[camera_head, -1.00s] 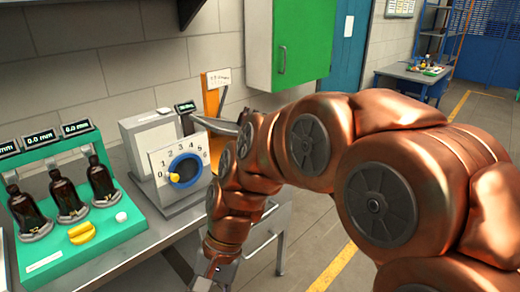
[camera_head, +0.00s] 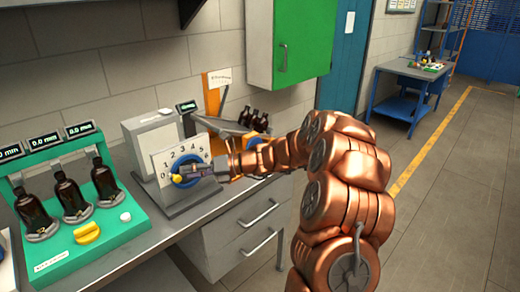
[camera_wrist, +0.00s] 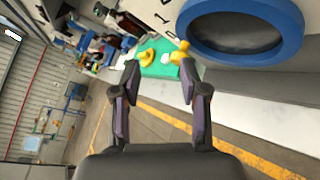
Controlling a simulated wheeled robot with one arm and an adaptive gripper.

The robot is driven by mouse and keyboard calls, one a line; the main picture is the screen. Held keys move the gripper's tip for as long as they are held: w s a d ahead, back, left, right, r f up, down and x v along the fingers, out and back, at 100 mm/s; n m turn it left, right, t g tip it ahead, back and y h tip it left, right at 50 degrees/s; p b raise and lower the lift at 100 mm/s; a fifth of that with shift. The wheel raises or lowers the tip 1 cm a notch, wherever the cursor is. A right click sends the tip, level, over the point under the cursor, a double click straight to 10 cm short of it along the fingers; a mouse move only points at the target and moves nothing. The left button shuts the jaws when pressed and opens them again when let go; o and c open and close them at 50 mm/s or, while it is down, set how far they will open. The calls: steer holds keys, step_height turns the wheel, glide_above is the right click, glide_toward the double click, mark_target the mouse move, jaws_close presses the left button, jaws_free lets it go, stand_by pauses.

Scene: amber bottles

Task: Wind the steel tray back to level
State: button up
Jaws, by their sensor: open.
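The steel tray (camera_head: 232,127) is on the bench behind the dial, at an orange post, and appears to slope down to the right. Dark bottles (camera_head: 257,120) stand at its right end. A white dial plate (camera_head: 185,150) with numbers carries a blue-ringed wheel, with a yellow knob (camera_head: 174,176) on its left near the 0. My gripper (camera_head: 183,172) is in front of the wheel and hides part of it. In the wrist view, my gripper (camera_wrist: 160,68) is open and empty. The blue wheel (camera_wrist: 292,45) is above right, and the yellow knob (camera_wrist: 181,53) shows near the right fingertip; contact cannot be told.
A green rack (camera_head: 128,233) with several bottles, small displays and a yellow handle (camera_head: 87,233) stands left of the dial. A grey box (camera_head: 155,128) is behind the dial. A green cabinet (camera_head: 287,40) hangs on the wall. Floor is free at right.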

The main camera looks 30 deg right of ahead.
steer(key=w+d+f+m+t+h, duration=0.2)
steer(key=d+m, duration=0.5)
steer(key=d, duration=0.4)
steer(key=w+d+f+m+t+h+p, duration=0.1)
steer(key=w+d+f+m+t+h, duration=0.2)
steer(key=d+m, duration=0.4)
steer(key=w+d+f+m+t+h, duration=0.2)
steer(key=d+f+m+t+h, duration=0.2)
steer(key=d, duration=1.2)
steer(key=shift+w+d+f+m+p, duration=0.1)
steer(key=shift+w+f+m+p, duration=0.1)
steer(key=shift+f+m, duration=0.45)
steer(key=shift+w+d+f+m+p, duration=0.15)
steer(key=shift+w+f+m, duration=0.1)
steer(key=shift+m, duration=0.7)
steer(key=shift+p+x, duration=1.35)
steer(key=shift+x, duration=2.45)
steer(key=shift+d, duration=0.15)
jaws_close()
steer(key=shift+f, duration=0.1)
